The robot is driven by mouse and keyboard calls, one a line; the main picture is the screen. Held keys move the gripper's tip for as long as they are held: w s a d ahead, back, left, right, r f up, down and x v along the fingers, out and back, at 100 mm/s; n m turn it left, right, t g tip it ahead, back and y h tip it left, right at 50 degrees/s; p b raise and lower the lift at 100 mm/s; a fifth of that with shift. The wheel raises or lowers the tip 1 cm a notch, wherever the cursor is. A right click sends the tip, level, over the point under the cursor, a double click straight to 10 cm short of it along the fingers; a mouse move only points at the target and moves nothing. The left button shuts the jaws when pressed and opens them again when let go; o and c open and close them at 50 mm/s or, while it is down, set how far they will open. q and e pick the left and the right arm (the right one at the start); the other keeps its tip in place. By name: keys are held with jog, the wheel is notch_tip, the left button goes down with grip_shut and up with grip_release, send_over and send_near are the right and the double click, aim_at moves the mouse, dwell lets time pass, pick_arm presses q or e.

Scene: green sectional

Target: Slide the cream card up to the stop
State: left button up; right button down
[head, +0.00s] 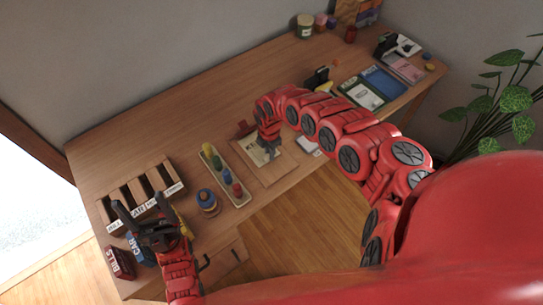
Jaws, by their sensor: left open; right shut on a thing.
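The cream card (256,155) lies on a light wooden board (282,171) near the front edge of the desk. My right gripper (270,151) comes down over the card's right part and is shut on it; the fingers hide that part. A small dark red block (243,129), possibly the stop, sits just beyond the card's far left edge. Any gap between card and block is too small to tell. My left gripper (150,222) is open, over the desk's left front, away from the card.
A tray of colored pieces (223,175) stands left of the board, with a blue-topped jar (207,200) nearby. A wooden sorter (140,190), a red box (120,262) and a blue box (138,246) are near my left gripper. The desk behind the board is clear.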

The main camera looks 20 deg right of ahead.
dwell(0.3)
jog(key=shift+w+a+f+b, duration=0.2)
jog(key=shift+w+b, duration=0.25)
jog(key=shift+b, duration=0.25)
jog(key=shift+w+a+r+b, duration=0.15)
jog(key=shift+w+b, duration=0.3)
jog(key=shift+b, duration=0.05)
jog(key=c, duration=0.7)
grip_release()
